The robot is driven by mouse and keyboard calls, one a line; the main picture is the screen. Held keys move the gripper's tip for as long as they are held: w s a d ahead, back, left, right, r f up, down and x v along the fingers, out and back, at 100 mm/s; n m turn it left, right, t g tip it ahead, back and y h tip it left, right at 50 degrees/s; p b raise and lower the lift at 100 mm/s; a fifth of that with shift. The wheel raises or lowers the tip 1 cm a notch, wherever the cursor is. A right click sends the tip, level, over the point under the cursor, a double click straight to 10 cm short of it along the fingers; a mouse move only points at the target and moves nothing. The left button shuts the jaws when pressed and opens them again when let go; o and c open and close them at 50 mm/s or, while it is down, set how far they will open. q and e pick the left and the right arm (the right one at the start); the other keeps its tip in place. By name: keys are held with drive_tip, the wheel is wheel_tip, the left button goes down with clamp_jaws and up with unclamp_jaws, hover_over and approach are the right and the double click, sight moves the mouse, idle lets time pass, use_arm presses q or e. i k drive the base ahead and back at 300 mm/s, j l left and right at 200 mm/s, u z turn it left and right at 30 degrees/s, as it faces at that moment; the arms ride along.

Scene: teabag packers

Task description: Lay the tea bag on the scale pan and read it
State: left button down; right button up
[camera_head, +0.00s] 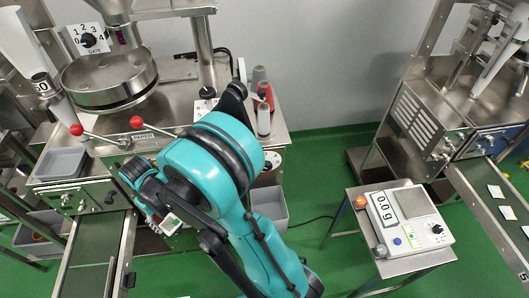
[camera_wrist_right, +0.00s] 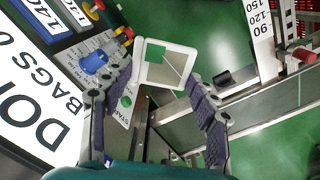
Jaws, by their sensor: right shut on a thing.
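My right gripper (camera_wrist_right: 164,78) is shut on a tea bag (camera_wrist_right: 176,62), a white square packet with a green patch, held between the fingertips. In the head view the teal right arm reaches to the front of the left packing machine, and its wrist hides much of the gripper. The scale (camera_head: 408,238) is a white box on a steel stand at the right, well apart from the gripper. Its square grey pan (camera_head: 412,204) is bare. Its tilted display (camera_head: 382,209) seems to show 0.0, but the digits are small. My left gripper is not in view.
The left packing machine (camera_head: 140,140) has red-knobbed levers and a chute belt (camera_head: 88,268). The right machine's green conveyor (camera_head: 480,205) carries several white packets. A grey bin (camera_head: 270,205) stands under the left machine. Green floor lies between the bin and the scale stand.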

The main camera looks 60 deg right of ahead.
sight(415, 201)
drive_tip(key=k+z, duration=0.1)
drive_tip(key=z, duration=0.8)
drive_tip(key=k+l+z, duration=0.1)
drive_tip(key=z, duration=0.35)
drive_tip(key=l+z, duration=0.15)
drive_tip(key=z, duration=0.3)
drive_tip(key=k+l+z, duration=0.1)
drive_tip(key=z, duration=0.35)
drive_tip(key=l+z, duration=0.2)
drive_tip(key=z, duration=0.25)
drive_tip(key=l+z, duration=0.1)
drive_tip(key=z, duration=0.35)
drive_tip(key=i+l+u, duration=0.15)
drive_tip(key=u, duration=0.25)
drive_tip(key=l+u, duration=0.4)
drive_tip(key=i+l+u, duration=0.1)
drive_tip(key=l+u, duration=0.15)
drive_tip(key=u, duration=0.15)
drive_tip(key=l+u, duration=0.5)
drive_tip(key=l, duration=0.25)
